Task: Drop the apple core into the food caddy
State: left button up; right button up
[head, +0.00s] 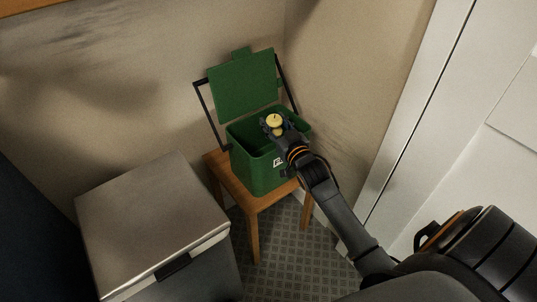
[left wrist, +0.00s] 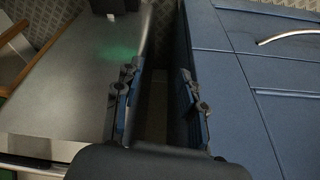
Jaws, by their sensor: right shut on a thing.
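The apple core (head: 275,121) is pale yellow and shows at the fingertips of my right gripper (head: 276,128) in the head view. The right gripper is shut on it and holds it over the opening of the food caddy. The food caddy (head: 256,172) is a green bin with its lid (head: 242,88) raised at the back and a dark handle. Part of its rim is hidden behind my right arm. My left gripper (left wrist: 160,95) shows only in the left wrist view; its two fingers are apart with nothing between them.
The caddy stands on a small wooden stool (head: 252,203) in the corner between two walls. A steel-topped bin (head: 150,210) stands at the front left. A white door (head: 420,120) is at the right. Blue drawers (left wrist: 250,70) lie right of my left gripper.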

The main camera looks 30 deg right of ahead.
jog(key=o, duration=1.1)
jog(key=s, duration=0.4)
jog(key=s+a, duration=0.1)
jog(key=s, duration=0.7)
jog(key=shift+a, duration=0.25)
